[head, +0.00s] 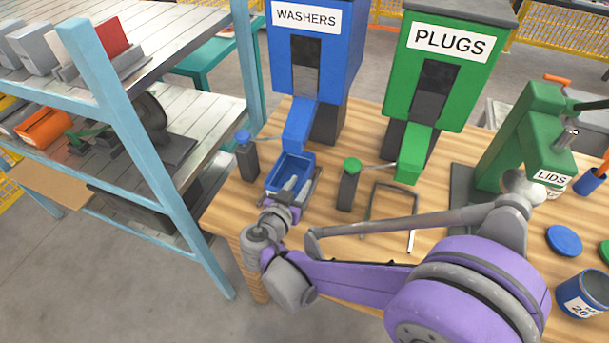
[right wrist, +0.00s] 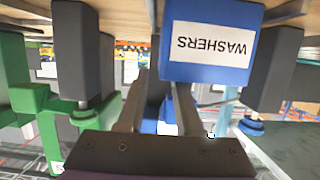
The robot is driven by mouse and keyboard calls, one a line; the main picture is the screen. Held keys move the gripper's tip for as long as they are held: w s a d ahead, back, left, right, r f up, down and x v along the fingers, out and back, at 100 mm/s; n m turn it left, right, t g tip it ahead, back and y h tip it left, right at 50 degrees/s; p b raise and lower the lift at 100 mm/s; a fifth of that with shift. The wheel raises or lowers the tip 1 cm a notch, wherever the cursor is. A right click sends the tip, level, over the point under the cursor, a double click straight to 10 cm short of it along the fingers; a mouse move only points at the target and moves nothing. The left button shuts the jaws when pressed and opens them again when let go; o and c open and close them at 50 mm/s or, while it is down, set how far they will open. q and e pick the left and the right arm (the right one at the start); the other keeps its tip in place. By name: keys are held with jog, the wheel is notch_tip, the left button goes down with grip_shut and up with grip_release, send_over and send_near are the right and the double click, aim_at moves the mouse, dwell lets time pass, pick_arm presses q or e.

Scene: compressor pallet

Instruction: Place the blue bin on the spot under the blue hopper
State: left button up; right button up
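The blue bin (head: 286,166) is an open tray at the front of the blue hopper (head: 313,60) marked WASHERS. It sits just below the hopper's blue chute (head: 298,127), within a dark frame (head: 316,178) on the table. My right gripper (head: 296,185) is at the bin's near end, with its grey fingers over or inside the bin. In the right wrist view the picture is upside down, and the two fingers (right wrist: 158,98) stand apart with a gap between them. I cannot tell whether they touch the bin. My left gripper is not in view.
A green hopper (head: 440,70) marked PLUGS stands to the right, with an empty dark frame (head: 392,184) before it. Plungers with a blue knob (head: 243,136) and a green knob (head: 352,164) flank the bin. A green LIDS press (head: 510,140) and a blue shelf (head: 110,90) stand nearby.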

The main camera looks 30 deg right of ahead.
jog(key=v, duration=0.6)
jog(key=shift+s+a, duration=0.2)
jog(key=shift+a, duration=0.05)
